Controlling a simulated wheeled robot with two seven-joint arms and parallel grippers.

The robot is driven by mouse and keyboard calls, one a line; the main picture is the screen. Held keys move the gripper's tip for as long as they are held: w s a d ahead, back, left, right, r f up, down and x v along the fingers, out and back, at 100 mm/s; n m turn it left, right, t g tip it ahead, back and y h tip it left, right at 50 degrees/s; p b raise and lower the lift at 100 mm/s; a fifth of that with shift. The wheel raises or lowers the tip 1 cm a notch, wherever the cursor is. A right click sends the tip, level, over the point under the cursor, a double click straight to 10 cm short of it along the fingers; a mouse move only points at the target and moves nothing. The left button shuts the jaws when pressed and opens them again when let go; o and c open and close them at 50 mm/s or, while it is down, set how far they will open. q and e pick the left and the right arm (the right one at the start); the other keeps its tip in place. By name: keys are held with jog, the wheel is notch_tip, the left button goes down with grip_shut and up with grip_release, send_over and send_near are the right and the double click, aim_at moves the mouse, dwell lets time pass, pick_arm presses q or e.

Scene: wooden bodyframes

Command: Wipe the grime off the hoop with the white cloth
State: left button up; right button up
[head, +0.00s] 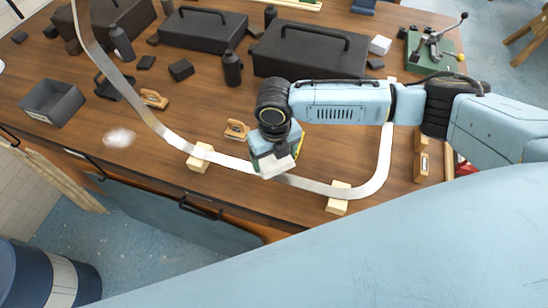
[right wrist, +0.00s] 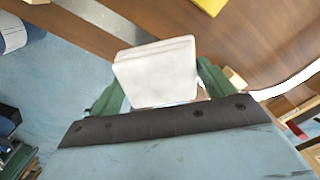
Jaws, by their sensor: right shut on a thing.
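The hoop (head: 380,170) is a pale metal band that curves down from the upper left, along the front of the wooden workbench and up at the right. Wooden blocks (head: 199,157) support it along the front. My right gripper (head: 273,163) is shut on the white cloth (head: 278,167), a folded pad, at the hoop's front stretch. The cloth also shows between the green fingers in the right wrist view (right wrist: 157,73). It overlaps the band in the head view; I cannot tell whether they touch. I cannot make out grime on the hoop. My left gripper is not in view.
The workbench (head: 340,148) holds dark toolboxes (head: 310,50), dark bottles (head: 232,68), a grey bin (head: 52,102) and small wooden tools (head: 236,129). A whitish patch (head: 118,137) lies at the left. A green-based press (head: 433,50) stands at the back right.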

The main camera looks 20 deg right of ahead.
jog(key=shift+r, duration=0.95)
